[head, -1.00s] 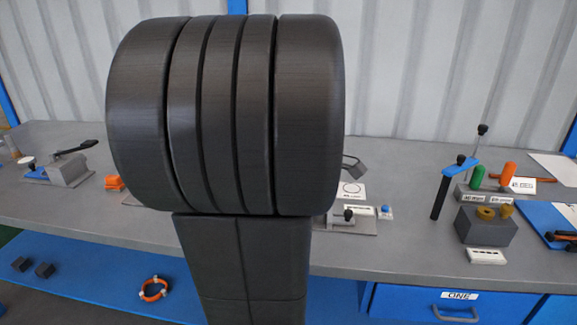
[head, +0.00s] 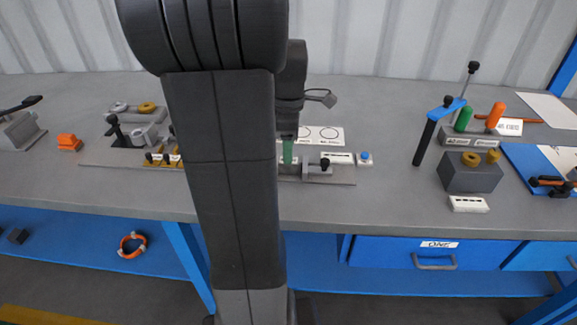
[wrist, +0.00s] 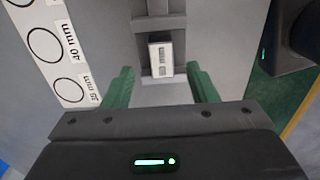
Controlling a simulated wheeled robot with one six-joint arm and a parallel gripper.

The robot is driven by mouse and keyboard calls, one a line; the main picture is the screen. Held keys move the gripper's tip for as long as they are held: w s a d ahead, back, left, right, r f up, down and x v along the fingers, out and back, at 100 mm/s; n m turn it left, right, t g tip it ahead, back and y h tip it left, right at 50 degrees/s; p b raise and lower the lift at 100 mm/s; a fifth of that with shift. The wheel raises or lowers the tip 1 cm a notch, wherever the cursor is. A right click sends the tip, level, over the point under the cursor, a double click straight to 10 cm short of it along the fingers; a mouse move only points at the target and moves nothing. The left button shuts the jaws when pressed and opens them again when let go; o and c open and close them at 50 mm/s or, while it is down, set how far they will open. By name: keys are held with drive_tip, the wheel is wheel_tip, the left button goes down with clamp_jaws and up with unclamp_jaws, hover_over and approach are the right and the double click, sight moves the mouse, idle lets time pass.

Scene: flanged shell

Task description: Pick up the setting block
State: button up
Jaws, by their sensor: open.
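In the wrist view, a small pale block with a white, marked face (wrist: 161,58) sits at the end of a grey fixture (wrist: 160,25); it appears to be the setting block, though I cannot read its marking. My gripper (wrist: 160,76) is open, its two green fingers on either side of the block's near end with gaps at both sides. Nothing is held. In the head view my gripper (head: 288,152) is low over the grey bench fixture (head: 320,178), beside the circle card. My arm hides part of this area, and the block is not clear there.
The white circle card (head: 322,135) lies behind the fixture; a small blue button (head: 365,156) is to its right. A dark block with brass rings (head: 470,175) and a post with a blue arm (head: 432,130) stand further right. Bare bench lies between.

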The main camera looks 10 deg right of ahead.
wheel_tip(320, 180, down, 5)
drive_tip(key=shift+a+f+b, duration=0.1)
drive_tip(key=shift+b, duration=0.2)
drive_tip(key=shift+c, duration=0.4)
clamp_jaws()
